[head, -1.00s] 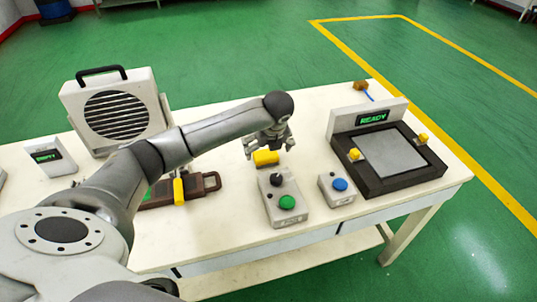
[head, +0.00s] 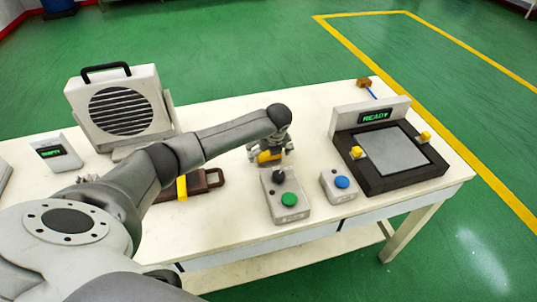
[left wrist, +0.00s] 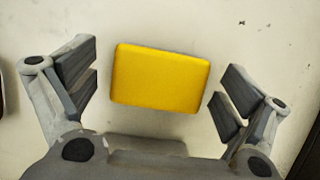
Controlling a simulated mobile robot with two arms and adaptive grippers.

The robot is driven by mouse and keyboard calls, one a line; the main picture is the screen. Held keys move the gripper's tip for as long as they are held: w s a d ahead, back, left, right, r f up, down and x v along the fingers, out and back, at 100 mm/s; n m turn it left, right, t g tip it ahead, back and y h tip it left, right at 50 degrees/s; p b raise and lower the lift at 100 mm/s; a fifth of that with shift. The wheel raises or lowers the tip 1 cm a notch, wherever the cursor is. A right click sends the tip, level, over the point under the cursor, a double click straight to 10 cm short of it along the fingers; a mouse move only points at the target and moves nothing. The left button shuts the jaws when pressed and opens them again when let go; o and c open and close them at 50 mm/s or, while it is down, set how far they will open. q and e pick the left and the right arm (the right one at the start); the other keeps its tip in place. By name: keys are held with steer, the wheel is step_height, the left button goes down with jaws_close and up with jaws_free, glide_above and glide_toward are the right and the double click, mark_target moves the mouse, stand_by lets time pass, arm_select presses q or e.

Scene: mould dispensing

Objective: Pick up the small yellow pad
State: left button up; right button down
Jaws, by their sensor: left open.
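The small yellow pad (head: 269,156) lies on the white table, behind the control box with the green button. In the left wrist view the yellow pad (left wrist: 160,79) lies flat between the two fingers, with a gap on each side. My left gripper (head: 268,153) is open and low over the pad, pointing down. Its fingers (left wrist: 160,85) show at both sides of the pad in the left wrist view. Part of the pad is hidden by the gripper in the head view. My right gripper is not in view.
A control box with a green button (head: 289,199) stands just in front of the pad. A blue-button box (head: 341,183) is to its right. A dark framed plate with a READY display (head: 374,117) stands further right. A vented box (head: 120,108) stands at the back left.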

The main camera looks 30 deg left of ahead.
arm_select(q)
steer(key=c, duration=1.1)
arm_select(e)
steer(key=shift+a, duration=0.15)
arm_select(q)
steer(key=shift+r, duration=0.1)
steer(key=shift+w+r, duration=0.1)
steer(key=shift+r, duration=0.4)
step_height(320, 180, up, 2)
steer(key=shift+r, duration=0.15)
steer(key=s+r, duration=0.3)
steer(key=s, duration=0.1)
steer(key=s+r+b, duration=0.1)
steer(key=s+r, duration=0.2)
steer(key=s, duration=0.2)
steer(key=s+a+r+b, duration=0.1)
steer(key=s+r, duration=0.2)
steer(key=s, duration=0.2)
steer(key=shift+a+r, duration=0.1)
steer(key=shift+r, duration=0.2)
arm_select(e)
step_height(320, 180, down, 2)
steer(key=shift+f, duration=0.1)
